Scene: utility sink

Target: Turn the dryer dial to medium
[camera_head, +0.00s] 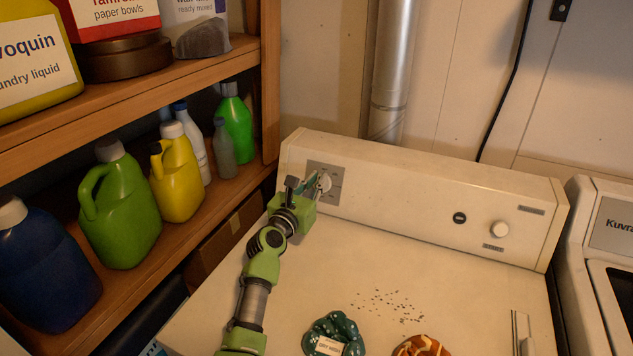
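The dryer (420,186) has a cream control panel along its back. A pale round dial (325,182) sits on a grey plate at the panel's left end, and its markings are too small to read. My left gripper (307,184) is right at this dial, its fingers partly covering the dial's left side. I cannot tell whether the fingers touch the dial or how far apart they are. A white round knob (499,229) and a small dark button (459,217) are further right on the panel. My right gripper is out of view.
Wooden shelves (180,75) with bottles and jugs stand close on the left. A green patterned item (334,335), an orange patterned item (422,346) and dark specks (390,304) are on the dryer top. Another appliance (600,245) stands at the right. A metal duct (391,65) rises behind.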

